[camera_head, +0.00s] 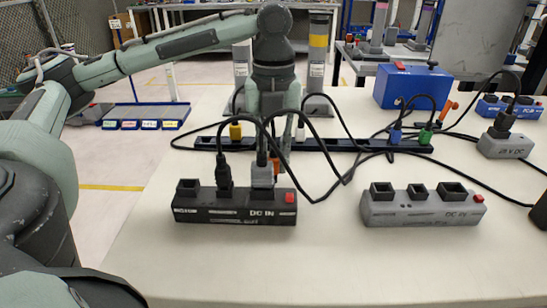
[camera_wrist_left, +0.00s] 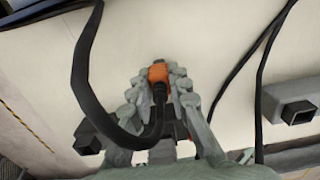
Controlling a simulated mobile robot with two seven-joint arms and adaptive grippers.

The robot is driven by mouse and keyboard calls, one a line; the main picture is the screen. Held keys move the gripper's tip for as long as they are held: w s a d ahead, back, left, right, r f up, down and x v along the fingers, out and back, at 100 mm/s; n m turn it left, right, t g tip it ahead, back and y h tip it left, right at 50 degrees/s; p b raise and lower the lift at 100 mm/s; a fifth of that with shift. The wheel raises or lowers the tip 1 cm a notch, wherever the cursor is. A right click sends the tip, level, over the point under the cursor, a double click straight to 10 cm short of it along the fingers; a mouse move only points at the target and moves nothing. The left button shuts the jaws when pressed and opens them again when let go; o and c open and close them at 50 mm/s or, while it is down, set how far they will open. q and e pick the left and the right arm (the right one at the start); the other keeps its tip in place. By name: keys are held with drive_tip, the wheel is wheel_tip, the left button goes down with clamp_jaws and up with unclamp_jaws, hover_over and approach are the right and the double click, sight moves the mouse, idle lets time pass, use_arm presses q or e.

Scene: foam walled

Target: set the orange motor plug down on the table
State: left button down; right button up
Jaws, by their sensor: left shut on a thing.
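My left gripper (camera_head: 270,158) reaches down over the table (camera_head: 335,250), just behind the black DC IN strip (camera_head: 235,206). In the left wrist view the left gripper (camera_wrist_left: 162,78) is shut around the orange motor plug (camera_wrist_left: 158,73), with a black cable bending away from it. In the head view only a small orange part of the plug (camera_head: 277,168) shows, beside a grey piece at the strip's right end. I cannot tell whether the plug touches the table.
A grey DC IN strip (camera_head: 423,206) stands to the right. A long black rail (camera_head: 340,145) with yellow, white, blue and green plugs lies behind. Black cables loop across the middle. A blue box (camera_head: 413,86) stands at the back. The front table area is clear.

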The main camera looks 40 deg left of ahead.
sight(274, 146)
use_arm(q)
drive_tip(key=shift+f, duration=0.1)
use_arm(e)
drive_tip(key=shift+s+d+f, duration=0.1)
drive_tip(key=shift+s+d, duration=0.05)
drive_tip(key=shift+s, duration=0.05)
use_arm(q)
drive_tip(key=c, duration=1.4)
unclamp_jaws()
drive_tip(key=shift+c, duration=0.2)
use_arm(e)
drive_tip(key=shift+s+f, duration=0.1)
drive_tip(key=shift+f, duration=0.2)
drive_tip(key=shift+w, duration=0.2)
use_arm(q)
drive_tip(key=shift+r, duration=0.45)
wheel_tip(274, 146, up, 3)
drive_tip(key=shift+f+p, duration=0.1)
drive_tip(key=shift+p, duration=0.2)
wheel_tip(274, 146, up, 4)
drive_tip(key=shift+f, duration=0.2)
drive_tip(key=shift+r, duration=0.25)
use_arm(e)
wheel_tip(274, 146, down, 2)
drive_tip(key=shift+s, duration=0.15)
